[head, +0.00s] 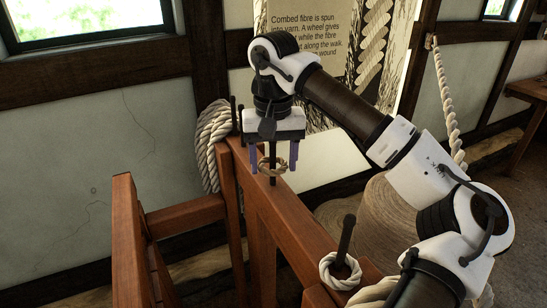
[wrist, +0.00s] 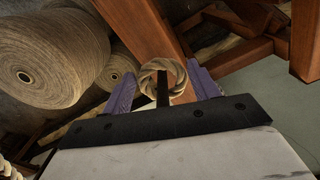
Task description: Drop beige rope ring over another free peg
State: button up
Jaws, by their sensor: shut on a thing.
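The beige rope ring (head: 283,166) is between the two purple fingers of my gripper (head: 273,165), low near their tips. A dark upright peg (head: 273,179) on the wooden rail (head: 268,207) is in line with the ring's middle and appears to run up through it. In the wrist view the ring (wrist: 163,65) is between the fingers of my gripper (wrist: 164,83), with the dark peg (wrist: 162,90) showing inside its opening. The ring is above the rail, not resting on it. Another peg (head: 347,234) at the front has a white rope ring (head: 328,271) around its base.
Dark pegs (head: 240,117) stand at the rail's far end beside a hanging rope coil (head: 212,150). A lower wooden frame (head: 128,235) is at left. Large twine spools (wrist: 45,58) lie beside the rail in the wrist view. A rope (head: 445,90) hangs at right.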

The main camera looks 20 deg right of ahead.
jog(key=shift+f, duration=0.5)
jog(key=o, duration=1)
jog(key=shift+r+b, duration=0.1)
jog(key=shift+b, duration=0.2)
notch_tip(320, 180, up, 14)
jog(key=shift+f, duration=0.2)
